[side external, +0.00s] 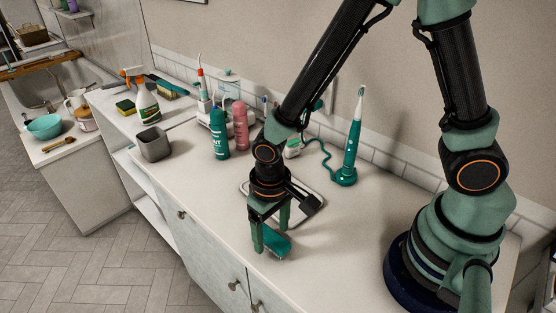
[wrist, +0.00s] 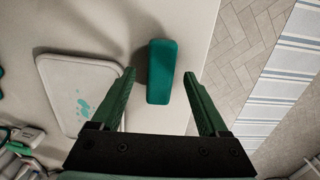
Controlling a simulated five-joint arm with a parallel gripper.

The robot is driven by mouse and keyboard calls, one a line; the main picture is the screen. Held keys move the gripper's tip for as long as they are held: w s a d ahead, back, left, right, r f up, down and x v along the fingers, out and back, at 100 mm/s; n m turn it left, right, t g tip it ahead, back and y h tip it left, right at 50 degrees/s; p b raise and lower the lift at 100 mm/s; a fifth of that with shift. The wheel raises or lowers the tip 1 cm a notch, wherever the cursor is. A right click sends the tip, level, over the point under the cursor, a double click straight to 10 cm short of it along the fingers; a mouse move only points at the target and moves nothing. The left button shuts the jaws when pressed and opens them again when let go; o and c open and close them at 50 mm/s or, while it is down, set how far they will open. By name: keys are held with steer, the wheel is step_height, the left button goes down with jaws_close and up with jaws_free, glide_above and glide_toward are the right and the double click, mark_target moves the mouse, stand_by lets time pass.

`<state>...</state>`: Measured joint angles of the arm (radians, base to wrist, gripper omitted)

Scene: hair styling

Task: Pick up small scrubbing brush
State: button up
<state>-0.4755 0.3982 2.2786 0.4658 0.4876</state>
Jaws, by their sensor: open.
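The small scrubbing brush (side external: 276,245) is a teal block lying on the white counter, beneath and partly behind my gripper in the side external view. In the wrist view the brush (wrist: 161,72) appears as a rounded teal bar, lying lengthwise between the lines of my two fingers. My gripper (side external: 271,240) points down over it, with its green fingers apart. In the wrist view my gripper (wrist: 160,74) is open and empty, with a gap between each finger and the brush. The brush's underside is hidden.
A white tray (wrist: 75,92) with teal marks lies beside the brush. An electric toothbrush (side external: 352,140) stands upright at the back. A teal bottle (side external: 218,135), a pink bottle (side external: 240,127) and a grey cup (side external: 153,145) stand to the left. The counter's front edge is close to the brush.

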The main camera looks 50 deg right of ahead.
mark_target(272, 236)
steer(key=shift+f, duration=0.8)
jaws_close()
steer(key=shift+r, duration=0.1)
step_height(272, 236, up, 20)
stand_by(0.3)
